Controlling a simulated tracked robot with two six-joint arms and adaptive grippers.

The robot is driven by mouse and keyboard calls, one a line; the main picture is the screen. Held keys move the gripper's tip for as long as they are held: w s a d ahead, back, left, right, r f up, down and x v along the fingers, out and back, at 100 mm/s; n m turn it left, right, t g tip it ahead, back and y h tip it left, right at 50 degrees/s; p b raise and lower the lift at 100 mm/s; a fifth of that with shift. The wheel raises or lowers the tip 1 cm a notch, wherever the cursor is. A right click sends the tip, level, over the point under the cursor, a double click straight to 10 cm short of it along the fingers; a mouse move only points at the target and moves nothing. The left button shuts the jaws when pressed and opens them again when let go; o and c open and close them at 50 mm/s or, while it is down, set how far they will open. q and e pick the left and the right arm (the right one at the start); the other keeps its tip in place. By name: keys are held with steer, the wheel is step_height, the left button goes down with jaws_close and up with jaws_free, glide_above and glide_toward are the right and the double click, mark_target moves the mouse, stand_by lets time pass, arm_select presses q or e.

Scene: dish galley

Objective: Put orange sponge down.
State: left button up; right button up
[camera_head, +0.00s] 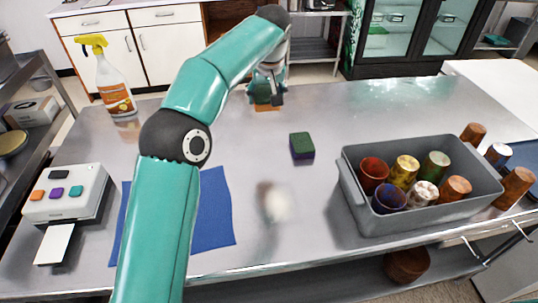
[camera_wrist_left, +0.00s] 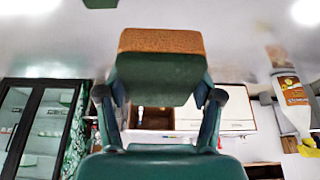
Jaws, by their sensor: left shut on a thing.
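The orange sponge, with a dark green layer, is in my left gripper (camera_head: 268,92) at the back middle of the steel table (camera_head: 380,100). In the left wrist view, the sponge (camera_wrist_left: 160,41) sits between the two fingers (camera_wrist_left: 158,95), which are shut on it. That view is upside down, and the orange side faces the tabletop. An orange patch shows under the gripper in the head view; I cannot tell whether the sponge touches the table. My right gripper is not in view.
A green and purple sponge (camera_head: 302,148) lies mid-table. A grey bin (camera_head: 425,218) with several cups stands right, with loose cups beyond. A spray bottle (camera_head: 112,85) stands back left. A blue cloth (camera_head: 214,215) and a button box (camera_head: 68,193) are front left. Clear steel surrounds the gripper.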

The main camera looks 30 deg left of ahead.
arm_select(q)
steer(key=b, duration=0.2)
glide_above(266, 152)
steer(key=f, duration=0.9)
steer(key=s+f, duration=0.1)
steer(key=f, duration=0.3)
steer(key=shift+d+f, duration=0.25)
steer(key=shift+f, duration=0.15)
steer(key=shift+w+f+p, duration=0.1)
steer(key=shift+f+p, duration=0.25)
steer(key=shift+f, duration=2.4)
steer(key=o, duration=1)
steer(key=shift+r, duration=0.1)
steer(key=b+v, duration=0.1)
steer(key=v, duration=1.1)
